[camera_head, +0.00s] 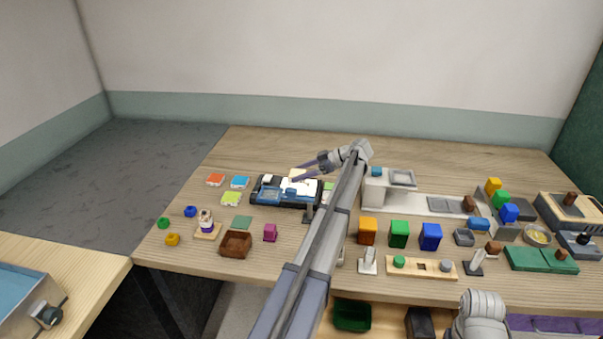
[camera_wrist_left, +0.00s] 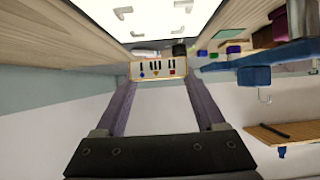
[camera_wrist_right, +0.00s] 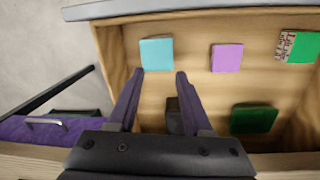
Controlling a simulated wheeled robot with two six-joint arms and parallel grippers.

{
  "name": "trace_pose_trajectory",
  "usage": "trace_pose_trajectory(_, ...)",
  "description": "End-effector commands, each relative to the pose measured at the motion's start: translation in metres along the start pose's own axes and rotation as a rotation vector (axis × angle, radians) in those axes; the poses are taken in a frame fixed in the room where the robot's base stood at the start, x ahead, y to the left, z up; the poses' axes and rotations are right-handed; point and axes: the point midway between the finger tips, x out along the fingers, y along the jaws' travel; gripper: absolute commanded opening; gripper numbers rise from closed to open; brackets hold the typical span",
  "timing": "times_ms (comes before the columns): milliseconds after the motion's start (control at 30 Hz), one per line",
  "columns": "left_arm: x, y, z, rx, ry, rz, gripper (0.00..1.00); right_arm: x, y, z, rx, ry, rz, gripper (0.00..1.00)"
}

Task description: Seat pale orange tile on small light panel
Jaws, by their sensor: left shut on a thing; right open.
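The pale orange tile (camera_wrist_left: 158,69), with an orange edge and small dark and coloured marks, is between the fingertips of my left gripper (camera_wrist_left: 159,79), which is shut on it. In the head view the tile (camera_head: 297,173) shows pale, at the far side of the small light panel (camera_head: 300,188). My right gripper (camera_wrist_right: 159,74) is open and empty over a wooden drawer.
The drawer (camera_wrist_right: 205,20) holds cyan (camera_wrist_right: 156,54), purple (camera_wrist_right: 227,57) and green tiles. Left of the panel lie an orange-red tile (camera_head: 215,180) and a blue one (camera_head: 240,182). A brown bin (camera_head: 235,244) stands nearer. Blocks and fixtures crowd the table's right side.

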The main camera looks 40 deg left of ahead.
Motion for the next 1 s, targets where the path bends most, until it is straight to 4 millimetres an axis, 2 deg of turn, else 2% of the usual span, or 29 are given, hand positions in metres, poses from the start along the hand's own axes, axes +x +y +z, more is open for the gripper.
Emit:
trace_pose_trajectory(33, 0.003, 0.0, 0.006, 0.0, 0.001, 0.0, 0.07, 0.007, -0.001, 0.0, 0.0, 0.0, 0.0, 0.5)
trace_pose_trajectory(500, 0.021, 0.0, 0.038, 0.0, 0.001, 0.0, 0.07, 0.043, -0.004, -0.003, 0.0, 0.0, 0.0, 0.5)
trace_pose_trajectory(900, 0.022, 0.0, 0.04, 0.0, 0.001, 0.0, 0.07, 0.045, -0.004, -0.003, 0.0, 0.0, 0.0, 0.5)
trace_pose_trajectory(933, 0.022, 0.0, 0.04, 0.0, 0.001, 0.0, 0.74, 0.045, -0.004, -0.003, 0.0, 0.0, 0.0, 0.5)
trace_pose_trajectory(1000, 0.022, 0.0, 0.04, 0.0, 0.001, 0.0, 0.82, 0.045, -0.004, -0.003, 0.0, 0.0, 0.0, 0.5)
